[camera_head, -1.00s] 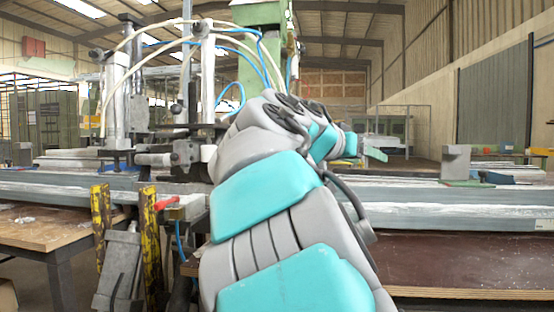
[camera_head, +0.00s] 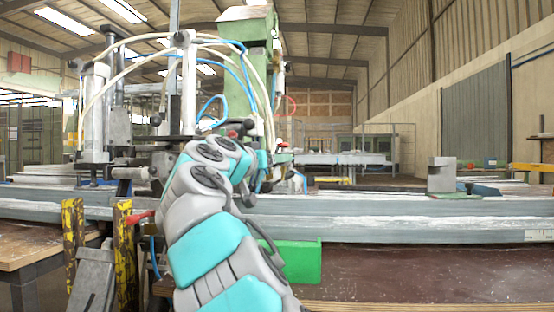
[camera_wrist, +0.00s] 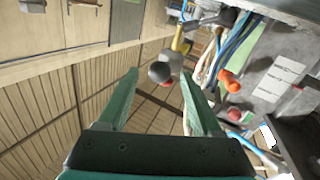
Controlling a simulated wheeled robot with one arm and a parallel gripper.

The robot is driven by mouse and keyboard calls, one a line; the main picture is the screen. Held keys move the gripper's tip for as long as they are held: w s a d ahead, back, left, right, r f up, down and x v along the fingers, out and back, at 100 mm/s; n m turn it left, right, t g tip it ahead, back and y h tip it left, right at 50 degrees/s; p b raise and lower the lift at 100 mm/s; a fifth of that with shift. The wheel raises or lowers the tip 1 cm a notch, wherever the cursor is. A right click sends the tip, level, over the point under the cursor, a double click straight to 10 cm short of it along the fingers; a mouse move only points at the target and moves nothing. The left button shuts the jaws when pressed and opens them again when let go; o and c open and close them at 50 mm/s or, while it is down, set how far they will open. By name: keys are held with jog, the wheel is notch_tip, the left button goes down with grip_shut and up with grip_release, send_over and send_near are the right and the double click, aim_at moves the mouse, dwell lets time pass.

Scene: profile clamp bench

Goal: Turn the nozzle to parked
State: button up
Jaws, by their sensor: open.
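My gripper (camera_wrist: 160,74) is open and empty in the wrist view, its two green fingers spread. A grey ball-ended part (camera_wrist: 160,72) with a dull red piece beside it shows between the fingertips, beyond them; I see no contact. A yellow stem (camera_wrist: 181,40) rises just past it. An orange-red knob (camera_wrist: 231,81) is to the right of the right finger. I cannot tell for certain which part is the nozzle. In the head view my arm reaches up to the green machine column (camera_head: 252,60), and the fingers cannot be made out there.
Blue hoses (camera_wrist: 236,38) and a grey machine body (camera_wrist: 275,75) crowd the right of the wrist view. In the head view, a long metal profile (camera_head: 420,230) spans the bench. A green bin (camera_head: 302,262) hangs at its front. A grey block (camera_head: 441,176) stands at right.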

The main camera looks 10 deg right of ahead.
jog(key=shift+x, duration=0.9)
grip_shut()
dwell(0.8)
